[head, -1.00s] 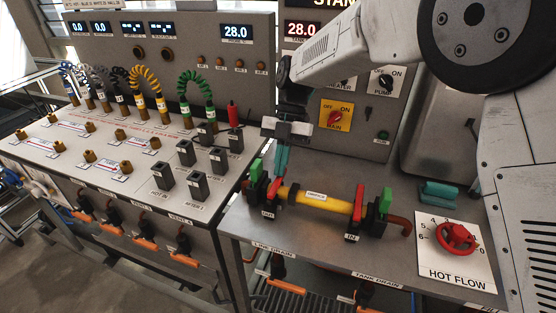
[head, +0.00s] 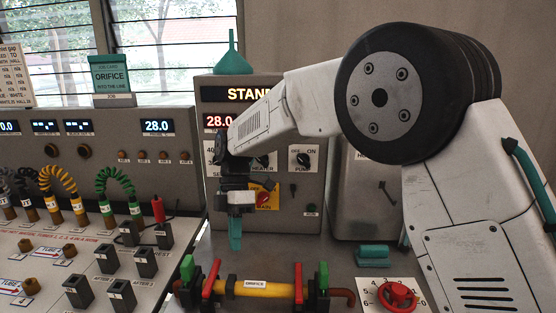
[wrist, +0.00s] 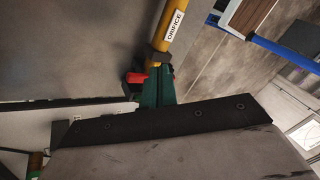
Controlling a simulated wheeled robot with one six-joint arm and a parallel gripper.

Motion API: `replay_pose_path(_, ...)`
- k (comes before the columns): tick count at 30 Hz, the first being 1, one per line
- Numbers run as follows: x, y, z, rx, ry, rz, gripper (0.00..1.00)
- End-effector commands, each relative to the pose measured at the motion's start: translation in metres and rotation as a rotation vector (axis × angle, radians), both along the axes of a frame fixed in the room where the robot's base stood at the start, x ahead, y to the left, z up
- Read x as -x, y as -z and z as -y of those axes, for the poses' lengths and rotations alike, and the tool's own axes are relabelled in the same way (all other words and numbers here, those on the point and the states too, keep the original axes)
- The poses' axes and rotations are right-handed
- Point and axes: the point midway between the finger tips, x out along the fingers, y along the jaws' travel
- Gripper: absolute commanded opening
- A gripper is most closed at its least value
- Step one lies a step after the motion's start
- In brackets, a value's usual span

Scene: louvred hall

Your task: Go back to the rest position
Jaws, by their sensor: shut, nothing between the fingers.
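My gripper (head: 235,236) hangs pointing down in the head view, its teal fingers together and empty. It is above and behind the left end of the yellow orifice tube (head: 268,289), apart from it as far as I can tell. In the wrist view the teal fingers (wrist: 155,90) overlap the near end of the yellow tube (wrist: 177,25), with a red handle (wrist: 136,78) beside them. My arm reaches in from the right in the head view.
Red valve handles (head: 211,281) and green end blocks (head: 187,268) stand at the tube's ends. The control panel (head: 285,190) rises behind my gripper. The hot flow knob (head: 398,296) and a teal block (head: 373,252) are at right. Hose posts (head: 108,213) stand left.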

Motion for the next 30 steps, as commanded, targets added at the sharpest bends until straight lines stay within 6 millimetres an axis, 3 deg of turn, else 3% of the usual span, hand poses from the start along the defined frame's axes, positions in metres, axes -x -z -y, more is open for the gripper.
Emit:
replay_pose_path(1,0.006,-0.009,0.022,0.066,0.126,0.024,0.00)
replay_pose_path(8,0.042,-0.047,0.130,0.339,0.763,0.144,0.00)
replay_pose_path(15,0.099,-0.072,0.231,0.492,1.310,0.232,0.00)
replay_pose_path(24,0.186,-0.074,0.327,0.545,1.844,0.302,0.00)
replay_pose_path(30,0.237,-0.068,0.367,0.497,2.029,0.349,0.00)
